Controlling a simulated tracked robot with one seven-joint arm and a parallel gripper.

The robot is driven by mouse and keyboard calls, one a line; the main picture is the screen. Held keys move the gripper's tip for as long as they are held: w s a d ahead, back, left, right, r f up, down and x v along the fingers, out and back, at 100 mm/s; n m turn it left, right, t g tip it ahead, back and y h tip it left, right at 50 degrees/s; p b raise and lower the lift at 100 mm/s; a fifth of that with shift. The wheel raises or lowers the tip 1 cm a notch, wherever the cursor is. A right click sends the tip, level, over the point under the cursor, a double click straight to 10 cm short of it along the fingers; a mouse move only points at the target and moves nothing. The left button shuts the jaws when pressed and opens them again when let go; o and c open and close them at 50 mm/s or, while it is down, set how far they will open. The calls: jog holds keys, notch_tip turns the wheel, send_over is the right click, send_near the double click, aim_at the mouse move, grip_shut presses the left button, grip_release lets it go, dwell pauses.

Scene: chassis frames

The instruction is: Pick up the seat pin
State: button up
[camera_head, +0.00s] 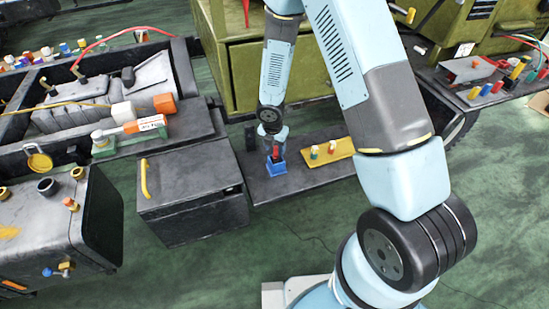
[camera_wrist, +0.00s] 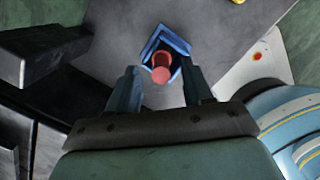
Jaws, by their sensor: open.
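A red pin (camera_wrist: 161,75), which I take to be the seat pin, stands in a small blue holder (camera_wrist: 176,42) in the wrist view. In the head view the red pin (camera_head: 275,154) and the blue holder (camera_head: 276,169) show on a dark grey step, below the end of my arm. My gripper (camera_wrist: 160,69) is open, with one finger on each side of the pin in the wrist view. I cannot tell whether either finger touches it. The pin's lower part is hidden inside the holder.
A yellow plate (camera_head: 342,148) with small pegs lies right of the holder on the dark step (camera_head: 290,188). A dark box with a yellow handle (camera_head: 190,195) stands to the left. The green cabinet (camera_head: 245,75) rises behind. Green floor is open in front.

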aim_at(276, 157)
jog(key=shift+w+d+f, duration=0.15)
jog(key=shift+f, duration=0.65)
jog(key=shift+w+d+f, duration=0.1)
jog(key=shift+f, duration=0.7)
grip_shut()
